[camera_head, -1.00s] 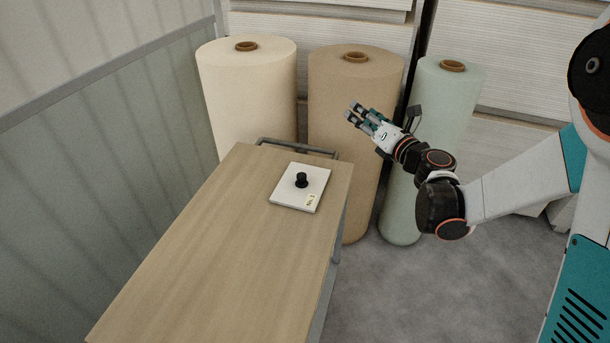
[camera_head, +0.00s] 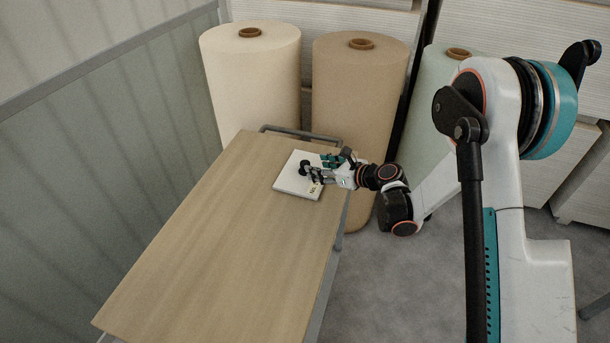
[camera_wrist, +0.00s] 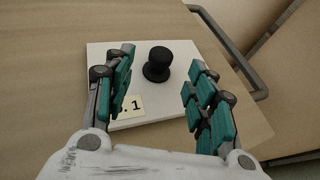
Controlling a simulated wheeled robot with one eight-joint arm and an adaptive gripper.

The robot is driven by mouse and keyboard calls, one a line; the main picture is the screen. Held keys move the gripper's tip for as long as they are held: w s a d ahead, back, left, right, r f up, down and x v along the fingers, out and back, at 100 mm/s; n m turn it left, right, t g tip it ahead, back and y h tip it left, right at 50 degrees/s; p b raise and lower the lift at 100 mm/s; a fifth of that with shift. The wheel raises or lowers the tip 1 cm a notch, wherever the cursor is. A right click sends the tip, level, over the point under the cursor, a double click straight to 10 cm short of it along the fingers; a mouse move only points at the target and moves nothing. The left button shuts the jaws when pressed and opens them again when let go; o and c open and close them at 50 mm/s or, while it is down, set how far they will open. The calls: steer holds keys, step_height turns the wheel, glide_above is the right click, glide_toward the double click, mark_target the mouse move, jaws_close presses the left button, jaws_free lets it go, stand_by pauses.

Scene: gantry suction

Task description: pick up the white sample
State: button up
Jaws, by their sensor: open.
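The white sample (camera_head: 290,182) is a flat white square plate with a black knob (camera_wrist: 157,64) on top. It lies on the wooden table near the far right end. A pale label ending in "1" (camera_wrist: 128,105) is on the plate, partly hidden by a finger in the wrist view. My gripper (camera_head: 318,168) is open and low over the plate's right side. In the wrist view my gripper's two fingers (camera_wrist: 158,87) stand apart, with the knob just beyond and between their tips. Whether the fingers touch the plate I cannot tell.
The wooden table (camera_head: 215,250) is otherwise bare, with a metal rail (camera_head: 300,132) at its far end. A cream roll (camera_head: 255,85), a brown roll (camera_head: 355,95) and a pale green roll (camera_head: 430,100) stand behind it. A grey wall (camera_head: 110,130) is at left.

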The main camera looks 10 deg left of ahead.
mark_target(305, 162)
steer(key=b+x, duration=0.2)
steer(key=x, duration=0.5)
steer(key=shift+w+a+f+b, duration=0.15)
steer(key=shift+b, duration=0.2)
jaws_close()
